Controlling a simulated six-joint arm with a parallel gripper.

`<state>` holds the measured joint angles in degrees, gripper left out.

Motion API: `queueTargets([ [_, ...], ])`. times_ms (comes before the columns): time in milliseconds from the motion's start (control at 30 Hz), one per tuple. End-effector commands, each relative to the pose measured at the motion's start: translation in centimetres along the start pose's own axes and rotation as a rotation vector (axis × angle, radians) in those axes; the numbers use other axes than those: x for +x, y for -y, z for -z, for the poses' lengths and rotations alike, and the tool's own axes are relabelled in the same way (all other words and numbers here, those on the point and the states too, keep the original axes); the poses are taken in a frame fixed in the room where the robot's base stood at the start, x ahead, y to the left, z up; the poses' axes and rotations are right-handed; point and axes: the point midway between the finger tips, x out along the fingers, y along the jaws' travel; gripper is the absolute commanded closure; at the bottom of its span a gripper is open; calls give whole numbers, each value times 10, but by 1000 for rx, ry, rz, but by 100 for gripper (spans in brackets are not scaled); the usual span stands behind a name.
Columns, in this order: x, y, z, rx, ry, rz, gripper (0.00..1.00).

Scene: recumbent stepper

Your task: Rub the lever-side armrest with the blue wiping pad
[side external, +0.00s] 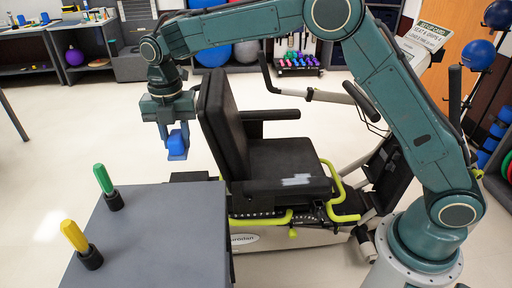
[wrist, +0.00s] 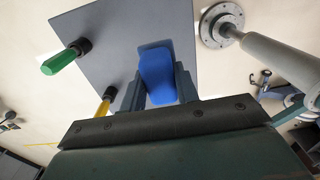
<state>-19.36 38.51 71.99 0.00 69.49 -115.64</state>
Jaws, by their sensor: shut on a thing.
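My gripper (side external: 176,150) is shut on the blue wiping pad (side external: 179,138) and holds it in the air, left of the seat's backrest and beyond the grey table. The pad also shows between the fingers in the wrist view (wrist: 157,72). The near armrest (side external: 278,187) is black and carries a pale whitish smear (side external: 297,180). A yellow-green lever (side external: 338,188) stands beside its front end, so this looks like the lever-side armrest. The far armrest (side external: 270,114) is plain black. The pad is apart from both armrests.
The black backrest (side external: 222,122) stands between my gripper and the seat (side external: 285,158). The grey table (side external: 155,235) holds a green-handled tool (side external: 104,180) and a yellow-handled tool (side external: 75,237) upright in black holders. Open floor lies left of the table.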

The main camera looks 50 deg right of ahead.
Motion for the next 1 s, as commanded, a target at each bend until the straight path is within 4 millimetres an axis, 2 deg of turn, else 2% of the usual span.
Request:
queueTargets([
  [267,6,4,-7,18,-1,1,88],
  [467,26,21,-33,82,-2,4,88],
  [667,59,53,-72,189,-2,4,88],
  [1000,123,132,-134,406,-3,5,88],
])
